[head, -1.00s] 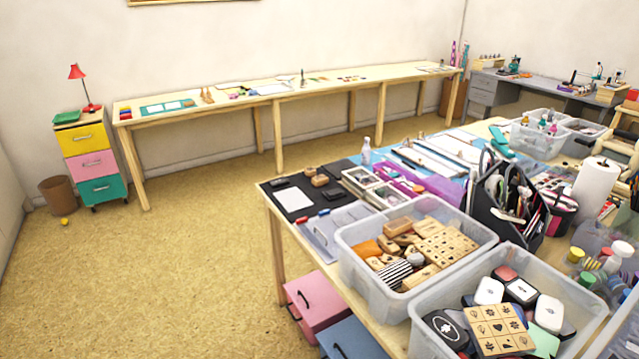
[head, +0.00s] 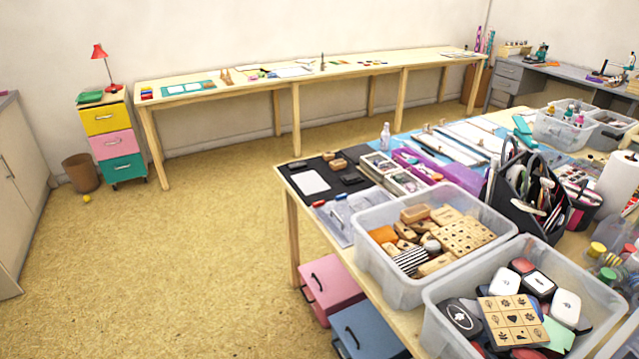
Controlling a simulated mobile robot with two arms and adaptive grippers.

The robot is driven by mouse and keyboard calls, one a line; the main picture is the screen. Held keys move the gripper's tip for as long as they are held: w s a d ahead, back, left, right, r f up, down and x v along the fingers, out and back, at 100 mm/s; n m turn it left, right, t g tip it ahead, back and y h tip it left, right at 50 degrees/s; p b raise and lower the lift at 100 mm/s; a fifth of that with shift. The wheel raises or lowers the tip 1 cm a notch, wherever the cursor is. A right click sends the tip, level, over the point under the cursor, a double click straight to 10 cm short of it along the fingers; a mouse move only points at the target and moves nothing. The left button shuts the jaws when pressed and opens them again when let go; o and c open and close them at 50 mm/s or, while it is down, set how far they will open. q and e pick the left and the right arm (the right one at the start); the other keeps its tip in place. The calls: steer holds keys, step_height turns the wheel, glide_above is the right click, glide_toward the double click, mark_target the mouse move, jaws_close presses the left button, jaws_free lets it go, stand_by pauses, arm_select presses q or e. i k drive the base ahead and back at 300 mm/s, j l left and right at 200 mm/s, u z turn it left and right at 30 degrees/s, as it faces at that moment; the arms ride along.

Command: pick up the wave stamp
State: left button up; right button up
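A clear plastic bin (head: 377,258) near the front of the craft table holds several wooden stamps. Among them are a large block of small stamps (head: 460,237), a black-and-white striped piece (head: 411,261) and an orange piece (head: 382,234). Two small wooden blocks, one (head: 338,164) and a smaller one (head: 328,156), sit on the black mat (head: 287,175) at the table's far left corner. I cannot tell which piece bears a wave; the faces are too small or hidden. Neither of my grippers is in view.
A second clear bin (head: 438,318) in front holds inkpads and a patterned wooden block (head: 512,322). A black tool caddy (head: 535,222) stands behind. A pink drawer box (head: 330,285) and a blue one (head: 365,330) are under the table.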

mark_target(338, 165)
steer(key=i+j+z, duration=0.15)
steer(key=i+j, duration=0.35)
steer(key=i+j+z, duration=0.2)
steer(key=i+j, duration=0.25)
steer(key=i+j+z, duration=0.15)
steer(key=i+j, duration=0.25)
steer(key=j, duration=0.25)
